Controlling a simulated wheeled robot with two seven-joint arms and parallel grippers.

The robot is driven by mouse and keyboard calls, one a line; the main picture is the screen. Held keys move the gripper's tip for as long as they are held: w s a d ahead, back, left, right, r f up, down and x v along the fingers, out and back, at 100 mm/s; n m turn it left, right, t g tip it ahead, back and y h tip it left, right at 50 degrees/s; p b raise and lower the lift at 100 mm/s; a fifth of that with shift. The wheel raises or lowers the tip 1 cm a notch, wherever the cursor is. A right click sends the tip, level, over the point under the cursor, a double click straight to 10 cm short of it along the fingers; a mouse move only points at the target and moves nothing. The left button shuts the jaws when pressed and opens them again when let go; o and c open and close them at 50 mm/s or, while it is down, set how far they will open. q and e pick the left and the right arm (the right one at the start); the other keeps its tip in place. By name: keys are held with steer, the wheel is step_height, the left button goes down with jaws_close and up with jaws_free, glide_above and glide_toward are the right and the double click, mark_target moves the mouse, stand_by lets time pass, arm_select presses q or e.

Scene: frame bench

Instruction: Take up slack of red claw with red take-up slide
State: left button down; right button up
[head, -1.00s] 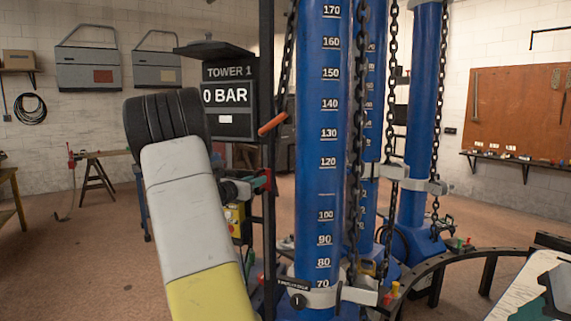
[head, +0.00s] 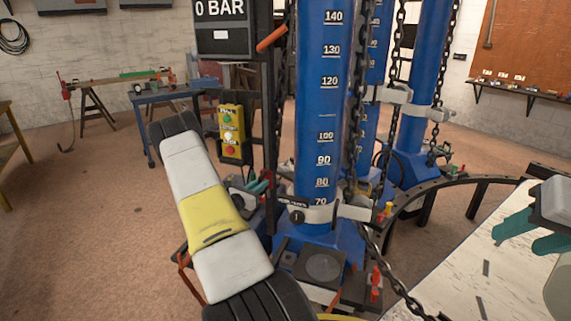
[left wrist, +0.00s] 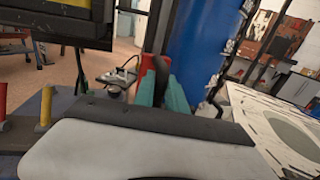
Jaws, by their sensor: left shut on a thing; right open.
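My left gripper (head: 260,184) has teal fingers shut beside the black upright at the front blue tower. In the left wrist view the fingers (left wrist: 162,88) close on a dark red upright piece (left wrist: 161,70), which looks like the red take-up slide; its lower part is hidden. A red fitting (head: 375,284) stands at the tower's foot by a slanting chain (head: 398,288); I cannot tell whether it is the red claw. My right gripper (head: 516,240) is open and empty over the white panel at the right.
Blue towers (head: 320,120) with hanging chains stand on a dark curved rail (head: 425,185). A red and yellow pair of pegs (head: 386,211) sits on it. A yellow button box (head: 231,132) hangs left of the tower. The white panel (head: 460,270) fills the lower right.

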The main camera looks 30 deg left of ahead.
arm_select(q)
steer(key=shift+s+d+f, duration=0.1)
steer(key=shift+d+f, duration=0.1)
steer(key=shift+f, duration=1.6)
steer(key=c, duration=1.4)
jaws_free()
steer(key=shift+a, duration=0.1)
steer(key=shift+r, duration=0.15)
steer(key=shift+s+a, duration=0.1)
steer(key=shift+s, duration=0.05)
steer(key=s, duration=0.7)
steer(key=shift+s+a, duration=0.1)
steer(key=shift+s, duration=0.1)
